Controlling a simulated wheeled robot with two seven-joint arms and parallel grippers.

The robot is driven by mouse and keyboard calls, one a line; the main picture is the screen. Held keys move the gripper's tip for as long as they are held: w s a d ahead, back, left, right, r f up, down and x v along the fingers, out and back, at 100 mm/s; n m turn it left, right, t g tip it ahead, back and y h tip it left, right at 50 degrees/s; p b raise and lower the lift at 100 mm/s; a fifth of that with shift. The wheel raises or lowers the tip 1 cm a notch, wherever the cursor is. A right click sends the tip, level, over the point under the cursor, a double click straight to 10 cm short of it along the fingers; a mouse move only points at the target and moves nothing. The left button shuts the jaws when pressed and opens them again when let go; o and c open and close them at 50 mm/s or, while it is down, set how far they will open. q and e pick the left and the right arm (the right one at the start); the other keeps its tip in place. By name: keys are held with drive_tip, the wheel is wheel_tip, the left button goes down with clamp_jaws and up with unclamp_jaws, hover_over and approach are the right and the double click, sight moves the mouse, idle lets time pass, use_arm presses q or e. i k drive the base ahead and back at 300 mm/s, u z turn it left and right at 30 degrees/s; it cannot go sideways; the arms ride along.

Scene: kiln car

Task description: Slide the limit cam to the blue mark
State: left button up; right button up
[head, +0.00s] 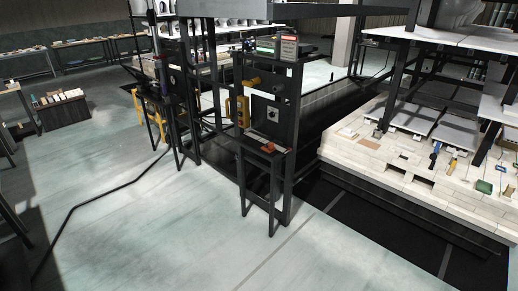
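I cannot tell for sure which thing is the limit cam or the blue mark at this distance. A small orange-red piece (268,147) sits on the little shelf of a black stand (257,160) near the middle of the head view. A small blue item (434,166) lies on the pale brick deck of the kiln car at the right. Neither of my grippers shows in the head view.
The kiln car (350,165) with its pale brick deck and dark posts fills the right. A black frame with yellow parts (237,110) stands at the centre. A black cable (100,197) crosses the floor. Open floor lies at front left. A crate (62,112) stands far left.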

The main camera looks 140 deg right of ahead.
sight(270, 149)
drive_tip(key=z, duration=5.5)
drive_tip(key=i, duration=1.55)
drive_tip(key=u, duration=0.35)
drive_tip(key=i, duration=1.3)
drive_tip(key=u, duration=1.05)
